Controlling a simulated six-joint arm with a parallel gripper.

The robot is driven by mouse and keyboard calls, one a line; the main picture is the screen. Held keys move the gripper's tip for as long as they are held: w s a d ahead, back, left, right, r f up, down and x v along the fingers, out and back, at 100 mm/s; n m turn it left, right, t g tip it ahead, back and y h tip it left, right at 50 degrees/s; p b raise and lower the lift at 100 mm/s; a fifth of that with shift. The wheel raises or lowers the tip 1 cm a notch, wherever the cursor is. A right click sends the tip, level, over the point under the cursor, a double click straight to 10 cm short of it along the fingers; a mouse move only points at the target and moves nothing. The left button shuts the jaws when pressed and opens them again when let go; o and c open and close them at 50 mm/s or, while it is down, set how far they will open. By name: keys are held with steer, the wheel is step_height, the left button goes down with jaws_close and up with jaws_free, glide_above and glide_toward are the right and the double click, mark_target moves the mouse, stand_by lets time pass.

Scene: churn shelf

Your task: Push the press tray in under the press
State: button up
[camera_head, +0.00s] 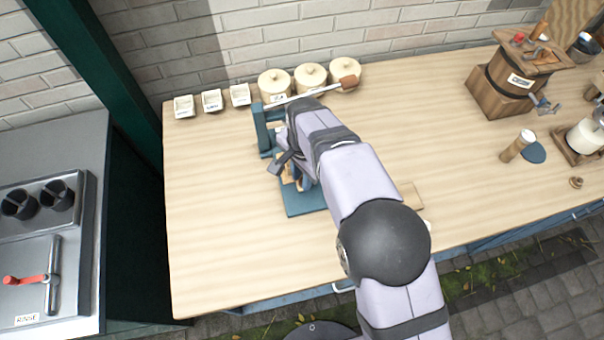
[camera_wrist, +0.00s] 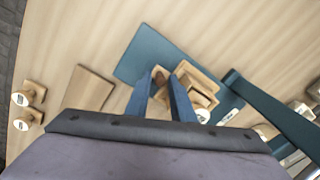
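The press has a teal upright (camera_head: 262,130) and a lever with a wooden handle (camera_head: 349,82). Its teal base plate (camera_head: 304,202) lies on the table and also shows in the wrist view (camera_wrist: 140,58). A light wooden press tray (camera_wrist: 203,82) lies on or just over that plate, beside the upright (camera_wrist: 265,105); a pale round piece is at its near side. My gripper (camera_wrist: 165,80) points down at the tray's left edge. Its two blue fingers stand apart with a brown wooden piece between their tips; contact is unclear. In the head view my arm hides most of this.
Three lidded crocks (camera_head: 311,77) and three small white dishes (camera_head: 212,100) stand at the back. A wooden board (camera_wrist: 89,88) lies left of my gripper in the wrist view. A barrel churn (camera_head: 505,85) stands far right. The front left of the table is clear.

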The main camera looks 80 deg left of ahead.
jaws_close()
steer(key=shift+a+b, duration=0.35)
steer(key=shift+a, duration=1.9)
jaws_free()
steer(key=shift+r, duration=0.1)
step_height(320, 180, up, 7)
steer(key=b, duration=0.2)
steer(key=shift+d, duration=0.15)
steer(key=shift+w, duration=0.1)
